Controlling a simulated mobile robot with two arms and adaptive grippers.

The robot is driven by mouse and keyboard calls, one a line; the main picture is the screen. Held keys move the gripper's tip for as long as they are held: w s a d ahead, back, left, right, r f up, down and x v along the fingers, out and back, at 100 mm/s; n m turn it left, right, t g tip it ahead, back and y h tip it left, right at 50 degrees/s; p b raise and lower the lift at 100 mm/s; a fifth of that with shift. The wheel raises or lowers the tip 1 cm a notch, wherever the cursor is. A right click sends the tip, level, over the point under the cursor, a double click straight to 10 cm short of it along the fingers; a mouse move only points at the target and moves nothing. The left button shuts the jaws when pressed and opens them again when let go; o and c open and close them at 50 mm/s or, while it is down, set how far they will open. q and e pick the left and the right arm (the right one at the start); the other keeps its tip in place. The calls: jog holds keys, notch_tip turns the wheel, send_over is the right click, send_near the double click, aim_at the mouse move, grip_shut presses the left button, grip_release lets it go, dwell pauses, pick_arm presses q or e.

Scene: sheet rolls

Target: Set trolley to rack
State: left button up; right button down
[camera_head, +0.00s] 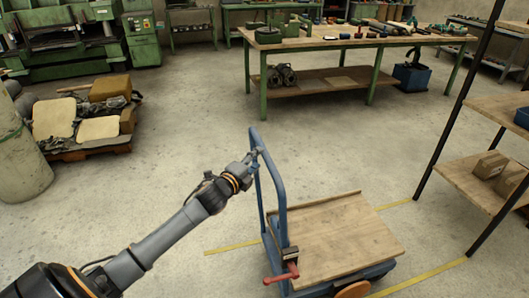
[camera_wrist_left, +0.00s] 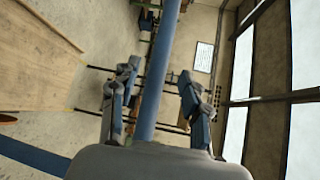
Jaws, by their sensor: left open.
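The trolley has a bare wooden deck (camera_head: 335,235) and an upright blue tube handle (camera_head: 281,205) at its left end. A red-handled clamp-like part (camera_head: 284,268) sits low near the handle. My left gripper (camera_head: 256,157) is at the upper part of the handle. In the left wrist view the open fingers of my left gripper (camera_wrist_left: 158,88) stand on either side of the blue handle tube (camera_wrist_left: 157,75). I cannot tell whether they touch it. The rack (camera_head: 462,182), with dark posts and wooden shelves, stands to the right of the trolley. My right gripper is out of view.
Yellow floor lines (camera_head: 425,278) run beside and under the trolley towards the rack. Cardboard boxes (camera_head: 490,165) sit on the rack's lower shelf. A green workbench (camera_head: 335,42) stands behind, and a loaded pallet (camera_head: 95,150) lies at left. The floor between is clear.

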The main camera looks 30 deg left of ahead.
aim_at(264, 152)
pick_arm(q)
jog(key=shift+w+a+f, duration=0.1)
jog(key=shift+w+f, duration=0.05)
jog(key=shift+w, duration=0.9)
jog(key=shift+w+a+f, duration=0.1)
jog(key=shift+w+f, duration=0.05)
jog(key=shift+w, duration=0.9)
jog(key=shift+w+a+f, duration=0.1)
jog(key=shift+w+f, duration=0.05)
jog(key=shift+w, duration=0.9)
jog(key=shift+c, duration=0.2)
grip_shut()
